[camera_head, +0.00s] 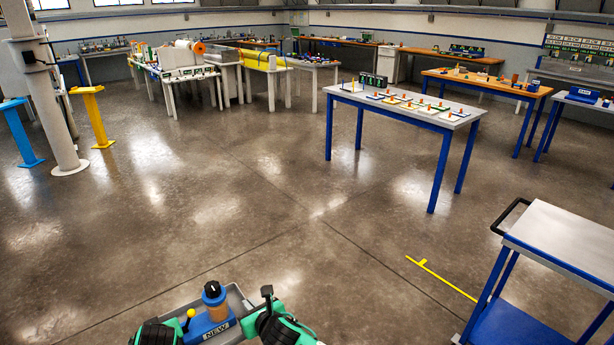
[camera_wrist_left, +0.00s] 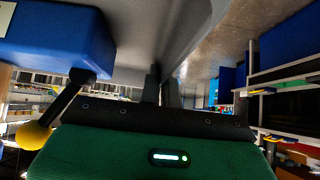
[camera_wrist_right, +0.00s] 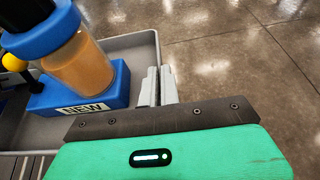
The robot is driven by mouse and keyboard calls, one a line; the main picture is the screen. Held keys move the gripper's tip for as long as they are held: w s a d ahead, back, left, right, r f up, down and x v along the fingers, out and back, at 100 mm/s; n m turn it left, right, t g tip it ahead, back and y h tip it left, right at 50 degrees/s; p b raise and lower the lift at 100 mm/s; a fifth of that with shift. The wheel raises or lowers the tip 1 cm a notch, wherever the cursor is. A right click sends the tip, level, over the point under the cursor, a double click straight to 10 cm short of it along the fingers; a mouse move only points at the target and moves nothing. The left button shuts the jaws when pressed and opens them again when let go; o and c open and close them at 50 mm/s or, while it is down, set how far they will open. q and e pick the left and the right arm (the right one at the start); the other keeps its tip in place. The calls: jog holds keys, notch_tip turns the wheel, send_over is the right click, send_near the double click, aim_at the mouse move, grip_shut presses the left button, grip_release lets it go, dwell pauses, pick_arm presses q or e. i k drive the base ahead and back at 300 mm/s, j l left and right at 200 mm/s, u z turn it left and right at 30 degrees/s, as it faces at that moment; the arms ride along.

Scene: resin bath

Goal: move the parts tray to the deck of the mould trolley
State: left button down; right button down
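The grey parts tray (camera_head: 238,296) is at the bottom of the head view, in front of me. It carries a blue block (camera_head: 212,328) labelled NEW, a tan jar with a blue and black cap (camera_head: 213,293) and a yellow ball-topped stick (camera_head: 190,314). My right gripper (camera_wrist_right: 157,86) is shut on the tray's wall. My left gripper (camera_wrist_left: 162,88) is shut on the wall at the other side. The tray looks level; its underside is hidden. The mould trolley (camera_head: 565,238) stands at the lower right, apart from the tray, with a bare grey deck on top.
The trolley has a black handle (camera_head: 509,216) on its near left and a blue lower shelf (camera_head: 510,326). A yellow floor mark (camera_head: 440,277) lies left of it. A blue-legged table (camera_head: 400,103) with small parts stands beyond. The floor between is clear.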

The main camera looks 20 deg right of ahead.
aim_at(585, 243)
jog(key=z, duration=2)
jog(key=i+z, duration=0.2)
jog(key=z, duration=0.65)
jog(key=i+j, duration=0.55)
jog(key=i, duration=0.2)
jog(key=i+j, duration=0.55)
jog(key=i, duration=0.2)
jog(key=i+j, duration=0.6)
jog(key=i+l+z, duration=0.05)
jog(key=i, duration=0.05)
